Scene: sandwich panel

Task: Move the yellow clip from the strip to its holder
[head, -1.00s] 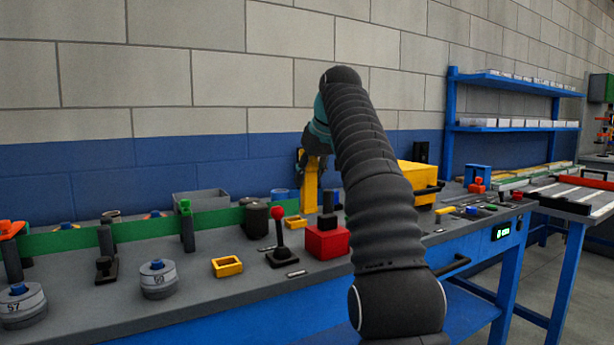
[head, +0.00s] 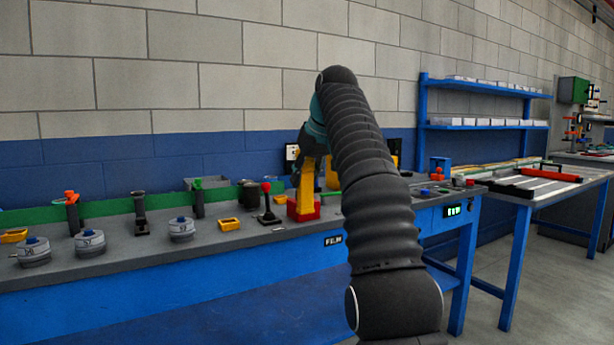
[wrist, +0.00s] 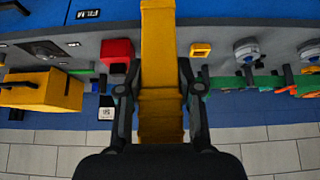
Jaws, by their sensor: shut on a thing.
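My gripper (head: 312,142) is shut on the yellow clip (head: 306,190), which hangs down from it over the bench in the head view. In the wrist view the yellow clip (wrist: 160,60) is a long flat yellow piece between the two fingers of my gripper (wrist: 161,90). It runs up past the picture's top edge, so its far end is hidden there. The long green strip (head: 110,209) runs along the back of the bench. I cannot tell which thing is the clip's holder.
A red block (head: 303,211) stands close to the clip, with a red-knobbed lever (head: 267,205) to its left. A small yellow tray (head: 229,224) and grey round weights (head: 90,243) are on the bench. A yellow box (wrist: 45,92) is left in the wrist view.

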